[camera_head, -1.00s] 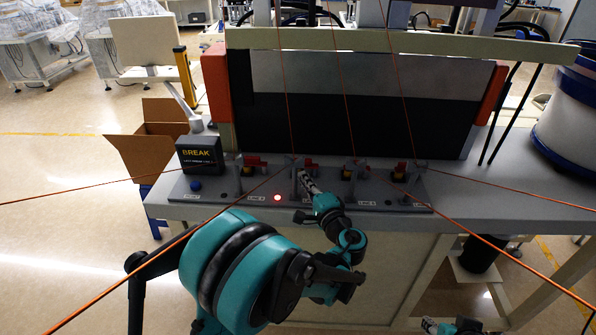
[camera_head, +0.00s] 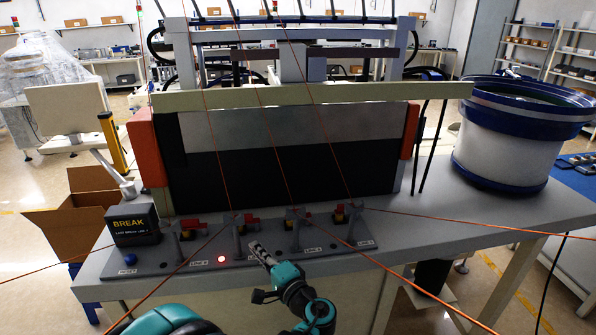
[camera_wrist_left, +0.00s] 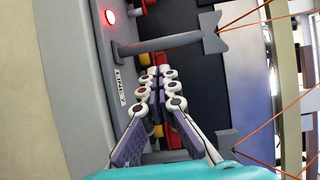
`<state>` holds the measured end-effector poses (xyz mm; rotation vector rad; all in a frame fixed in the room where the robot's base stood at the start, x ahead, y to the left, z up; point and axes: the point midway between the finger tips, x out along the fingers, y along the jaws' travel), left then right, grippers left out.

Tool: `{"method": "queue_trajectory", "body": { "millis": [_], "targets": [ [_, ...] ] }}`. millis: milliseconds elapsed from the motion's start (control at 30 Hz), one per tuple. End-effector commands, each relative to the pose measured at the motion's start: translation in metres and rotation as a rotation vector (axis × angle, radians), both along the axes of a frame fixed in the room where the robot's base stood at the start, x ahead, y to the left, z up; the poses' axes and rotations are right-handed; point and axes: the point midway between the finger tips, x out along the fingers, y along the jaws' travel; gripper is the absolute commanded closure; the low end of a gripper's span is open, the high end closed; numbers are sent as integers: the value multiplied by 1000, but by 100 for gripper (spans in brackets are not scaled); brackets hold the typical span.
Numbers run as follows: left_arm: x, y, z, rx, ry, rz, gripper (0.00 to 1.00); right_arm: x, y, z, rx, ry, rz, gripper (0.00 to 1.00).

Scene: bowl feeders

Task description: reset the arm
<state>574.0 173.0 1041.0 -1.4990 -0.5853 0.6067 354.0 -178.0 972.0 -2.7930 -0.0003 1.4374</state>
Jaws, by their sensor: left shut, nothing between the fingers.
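My left gripper (camera_head: 258,248) shows in the head view at the front edge of the control panel (camera_head: 150,257), near the second post from the left. Its fingers are shut with nothing between them. In the left wrist view the shut fingertips (camera_wrist_left: 158,72) point toward the panel, close below a grey post (camera_wrist_left: 165,43) that carries an orange thread. Red and yellow parts are partly hidden behind the fingers. My teal left arm (camera_head: 290,285) reaches up from the bottom of the head view. My right gripper is not in view.
A lit red lamp (camera_head: 221,259) is on the panel, left of the gripper. A black BREAK box (camera_head: 133,226) stands at the left end. Orange threads cross above the table. A blue-rimmed bowl feeder (camera_head: 500,150) stands at right. The bench (camera_head: 450,205) beside it is clear.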

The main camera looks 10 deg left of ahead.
Motion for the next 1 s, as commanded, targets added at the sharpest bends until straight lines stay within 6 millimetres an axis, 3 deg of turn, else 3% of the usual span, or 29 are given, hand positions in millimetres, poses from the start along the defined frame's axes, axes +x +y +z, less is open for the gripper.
{"method": "queue_trajectory", "body": {
  "millis": [167, 300, 400, 533, 700, 833, 1000],
  "targets": [
    [-20, 33, -9, -178, 74, 30, 100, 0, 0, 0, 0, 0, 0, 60],
    [-58, 59, -27, -451, 154, 64, 100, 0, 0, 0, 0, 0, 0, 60],
    [-92, 66, -41, -659, 191, 87, 100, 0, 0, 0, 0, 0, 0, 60],
    [-138, 60, -56, -937, 211, 117, 100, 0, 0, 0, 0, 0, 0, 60],
    [-188, 35, -67, -1270, 190, 142, 100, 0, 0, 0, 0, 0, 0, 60],
    [-210, 18, -69, -1444, 163, 151, 100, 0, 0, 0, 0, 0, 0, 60],
    [-220, 6, -68, -1544, 143, 154, 100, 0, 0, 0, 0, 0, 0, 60]
  ]
}}
